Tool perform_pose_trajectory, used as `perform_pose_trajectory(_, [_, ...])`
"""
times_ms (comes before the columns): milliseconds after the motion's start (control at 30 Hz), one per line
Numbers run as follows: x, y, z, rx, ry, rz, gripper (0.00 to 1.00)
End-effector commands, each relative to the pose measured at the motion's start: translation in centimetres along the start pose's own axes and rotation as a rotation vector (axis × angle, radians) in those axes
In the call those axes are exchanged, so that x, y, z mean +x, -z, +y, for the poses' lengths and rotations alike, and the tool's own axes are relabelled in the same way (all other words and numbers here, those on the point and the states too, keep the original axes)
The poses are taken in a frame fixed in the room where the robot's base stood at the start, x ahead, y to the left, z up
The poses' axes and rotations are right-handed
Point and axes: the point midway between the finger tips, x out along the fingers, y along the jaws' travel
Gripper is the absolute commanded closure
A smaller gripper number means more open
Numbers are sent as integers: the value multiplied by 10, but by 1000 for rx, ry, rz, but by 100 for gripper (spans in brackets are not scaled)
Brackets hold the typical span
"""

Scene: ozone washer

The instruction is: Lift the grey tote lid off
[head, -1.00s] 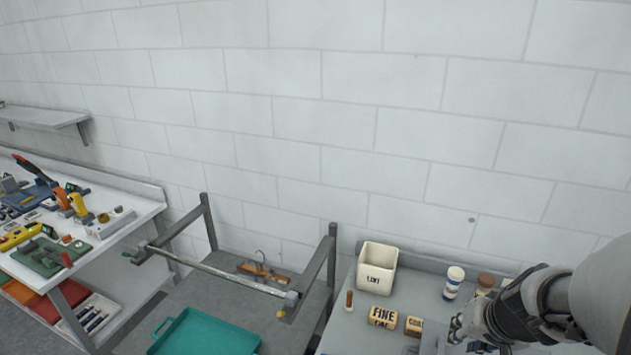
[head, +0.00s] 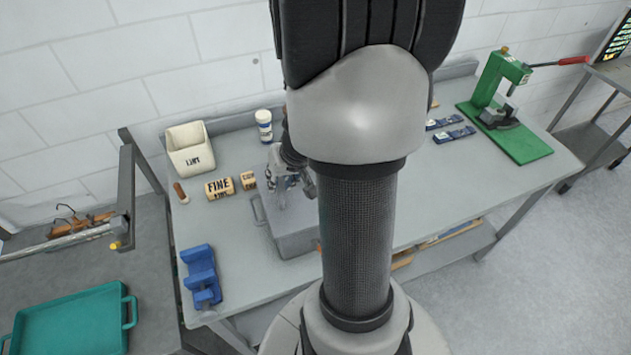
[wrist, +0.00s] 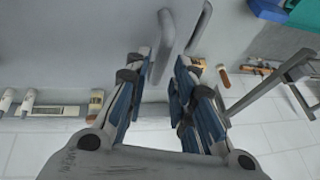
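The grey tote (head: 290,240) stands on the grey workbench, with a side handle (head: 258,211) at its left. Its lid (wrist: 100,40) fills much of the left and top of the wrist view as a flat grey surface. A grey bar handle (wrist: 166,42) stands out there between my fingers. My gripper (wrist: 164,66) is open, pointing down over the lid, with a finger on each side of this bar; I cannot tell whether they touch it. In the head view my gripper (head: 290,180) is above the tote, and my arm hides the tote's right part.
Blocks marked FINE (head: 219,188) and a smaller one (head: 248,180), a white bin (head: 190,148) and a bottle (head: 264,126) stand close behind and left. A blue fixture (head: 201,276) is at front left. A green press (head: 505,100) stands right. A teal tray (head: 75,325) is lower left.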

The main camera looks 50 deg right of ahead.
Motion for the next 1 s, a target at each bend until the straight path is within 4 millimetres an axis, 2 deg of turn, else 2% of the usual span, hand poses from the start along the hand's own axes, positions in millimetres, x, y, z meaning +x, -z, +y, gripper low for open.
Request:
perform_pose_trajectory(233, [37, 1, 0, -1, 1, -3, 77])
perform_pose_trajectory(367, [49, 2, 0, -1, 0, -1, 77])
perform_pose_trajectory(633, [50, 3, 0, -1, 0, 0, 77])
perform_pose_trajectory(1000, [50, 3, 0, -1, 0, 0, 100])
